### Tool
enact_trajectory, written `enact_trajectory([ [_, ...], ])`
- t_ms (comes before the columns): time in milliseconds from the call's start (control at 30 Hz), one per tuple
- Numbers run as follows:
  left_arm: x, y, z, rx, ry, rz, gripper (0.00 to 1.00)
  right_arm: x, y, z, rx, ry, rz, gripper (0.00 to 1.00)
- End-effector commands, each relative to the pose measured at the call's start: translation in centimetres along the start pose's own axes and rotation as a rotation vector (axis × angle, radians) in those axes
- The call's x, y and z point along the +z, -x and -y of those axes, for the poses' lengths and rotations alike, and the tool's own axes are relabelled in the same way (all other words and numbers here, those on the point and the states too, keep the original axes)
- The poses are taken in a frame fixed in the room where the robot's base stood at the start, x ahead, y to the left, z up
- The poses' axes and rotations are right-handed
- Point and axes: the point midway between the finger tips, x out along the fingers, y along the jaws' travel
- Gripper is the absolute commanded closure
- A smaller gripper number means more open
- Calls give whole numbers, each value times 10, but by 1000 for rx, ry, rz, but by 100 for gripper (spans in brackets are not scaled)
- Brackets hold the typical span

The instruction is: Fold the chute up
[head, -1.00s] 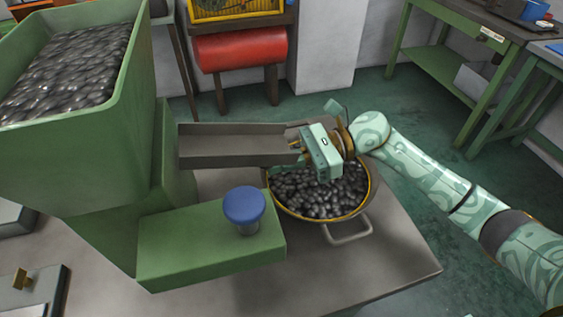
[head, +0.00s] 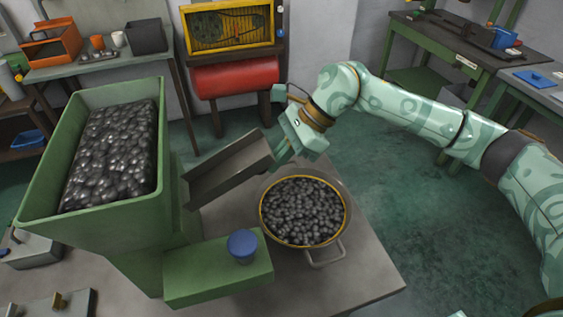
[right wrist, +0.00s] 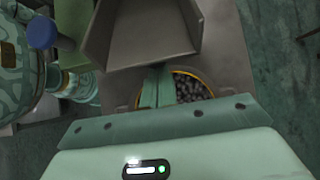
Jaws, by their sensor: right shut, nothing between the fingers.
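The chute (head: 228,168) is a grey open trough on the green machine (head: 125,215). It slants up to the right, its outer end raised above the bench and clear of the pan. My right gripper (head: 281,157) is shut and empty at the chute's outer end; whether it touches is hard to tell. In the right wrist view the chute (right wrist: 140,38) lies just beyond the closed fingers (right wrist: 155,84). My left gripper is not in view.
A round pan (head: 348,218) full of dark pieces stands on the grey bench (head: 345,280) below the chute. A blue knob (head: 242,244) sits on the machine's green arm. The hopper (head: 160,130) holds more dark pieces. A red roll (head: 235,77) stands behind.

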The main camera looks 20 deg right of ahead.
Motion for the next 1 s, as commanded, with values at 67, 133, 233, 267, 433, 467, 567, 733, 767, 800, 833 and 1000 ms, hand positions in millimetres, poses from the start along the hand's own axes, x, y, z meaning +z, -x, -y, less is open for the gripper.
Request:
enact_trajectory([
  [67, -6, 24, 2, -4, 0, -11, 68, 22, 17, 0, -4, 10, -73, 100],
  [133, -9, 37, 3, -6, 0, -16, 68, 33, 23, 0, -2, 10, -139, 100],
  [233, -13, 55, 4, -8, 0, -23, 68, 48, 30, 0, -2, 9, -234, 100],
  [267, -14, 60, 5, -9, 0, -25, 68, 54, 32, 0, -2, 10, -263, 100],
  [433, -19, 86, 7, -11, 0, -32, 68, 82, 38, 1, 0, 10, -426, 100],
  [467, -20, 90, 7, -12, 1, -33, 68, 87, 39, 1, 0, 9, -454, 100],
  [567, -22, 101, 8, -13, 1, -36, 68, 104, 40, 1, 0, 10, -549, 100],
  [733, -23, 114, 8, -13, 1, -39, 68, 130, 38, 1, 1, 9, -702, 100],
  [767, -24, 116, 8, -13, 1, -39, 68, 134, 37, 1, 1, 8, -727, 100],
  [800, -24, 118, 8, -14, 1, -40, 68, 140, 36, 1, 1, 8, -758, 100],
  [833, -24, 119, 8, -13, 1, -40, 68, 143, 35, 1, 2, 6, -763, 100],
  [1000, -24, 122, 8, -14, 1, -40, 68, 161, 30, 1, 6, 5, -756, 100],
])
